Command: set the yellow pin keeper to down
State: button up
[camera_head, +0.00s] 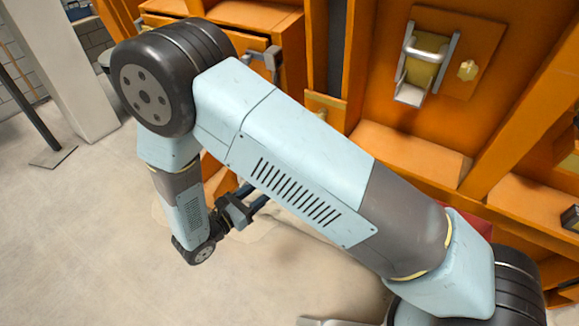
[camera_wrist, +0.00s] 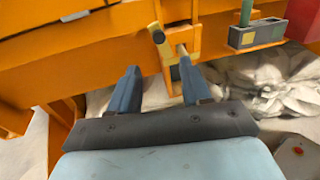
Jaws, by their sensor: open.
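In the wrist view a yellowish bracket (camera_wrist: 185,42), which looks like the yellow pin keeper, is fixed to the edge of the orange frame. A short bar with a pale, knob-like end (camera_wrist: 158,36) stands up at its left, and a grey pin-like piece shows on it. How the keeper is set is hard to tell. My gripper (camera_wrist: 160,72) is open and empty, its two blue-grey fingers pointing at the bracket and just short of it. In the head view my gripper (camera_head: 246,203) is low beside the orange frame; my arm hides the bracket there.
An orange frame (camera_head: 405,150) fills the back and right. Open floor (camera_head: 70,240) lies left.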

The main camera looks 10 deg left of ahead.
jog(key=x, duration=1.3)
jog(key=shift+w, duration=0.2)
grip_shut()
